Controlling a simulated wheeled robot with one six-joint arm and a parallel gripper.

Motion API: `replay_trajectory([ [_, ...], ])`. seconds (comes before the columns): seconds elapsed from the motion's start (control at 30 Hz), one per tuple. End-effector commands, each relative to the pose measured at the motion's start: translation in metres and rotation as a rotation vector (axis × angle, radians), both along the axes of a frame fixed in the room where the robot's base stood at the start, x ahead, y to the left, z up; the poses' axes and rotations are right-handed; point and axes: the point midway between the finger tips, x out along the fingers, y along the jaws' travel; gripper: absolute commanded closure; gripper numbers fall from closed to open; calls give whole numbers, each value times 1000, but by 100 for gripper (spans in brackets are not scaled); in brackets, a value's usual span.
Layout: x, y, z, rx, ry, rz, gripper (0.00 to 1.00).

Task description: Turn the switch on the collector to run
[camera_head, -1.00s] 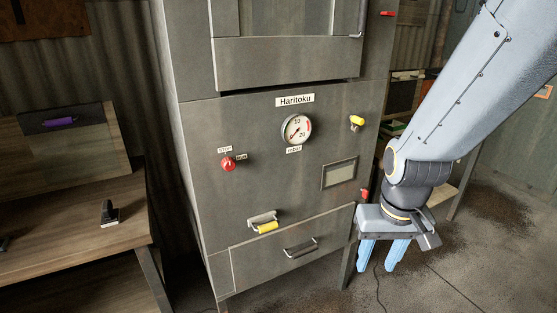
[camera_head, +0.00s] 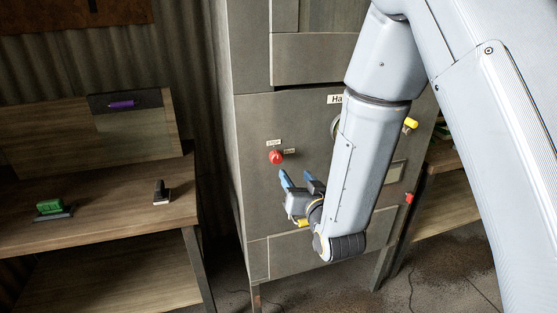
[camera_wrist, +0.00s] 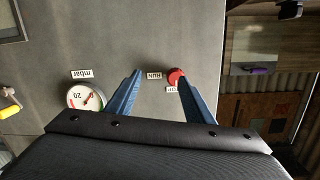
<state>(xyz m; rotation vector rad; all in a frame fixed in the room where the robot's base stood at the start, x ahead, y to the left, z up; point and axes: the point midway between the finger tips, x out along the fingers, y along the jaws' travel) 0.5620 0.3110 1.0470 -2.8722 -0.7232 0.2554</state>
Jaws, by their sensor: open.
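The grey metal collector cabinet (camera_head: 258,118) stands in the middle of the head view. Its red switch knob (camera_head: 276,157) sits on the front panel with small labels above and to its right. In the wrist view the red knob (camera_wrist: 176,76) appears beyond the fingertips, near the right finger, with a "RUN" label (camera_wrist: 154,76) beside it and another label just below. The knob's exact setting is too small to tell. My gripper (camera_head: 298,180) is open and empty, below and right of the knob in the head view and apart from it. My arm hides part of the panel.
A round mbar gauge (camera_wrist: 85,96) is left of the fingers in the wrist view. A yellow handle (camera_head: 411,124) and a red part (camera_head: 408,198) are at the cabinet's right. A wooden bench (camera_head: 110,218) at the left holds a green brush (camera_head: 52,208) and a small black tool (camera_head: 161,193).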

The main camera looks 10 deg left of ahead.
Motion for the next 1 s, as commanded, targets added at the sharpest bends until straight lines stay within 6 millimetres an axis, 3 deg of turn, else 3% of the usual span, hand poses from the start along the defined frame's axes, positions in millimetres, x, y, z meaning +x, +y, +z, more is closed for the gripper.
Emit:
replay_trajectory([
  [0.1, -10, 18, 7, 50, -63, 31, 52],
  [0.27, -10, 29, 14, 78, -98, 43, 52],
  [0.7, 42, 59, 15, 78, -99, 42, 52],
  [1.0, 53, 66, 14, 77, -99, 42, 52],
])
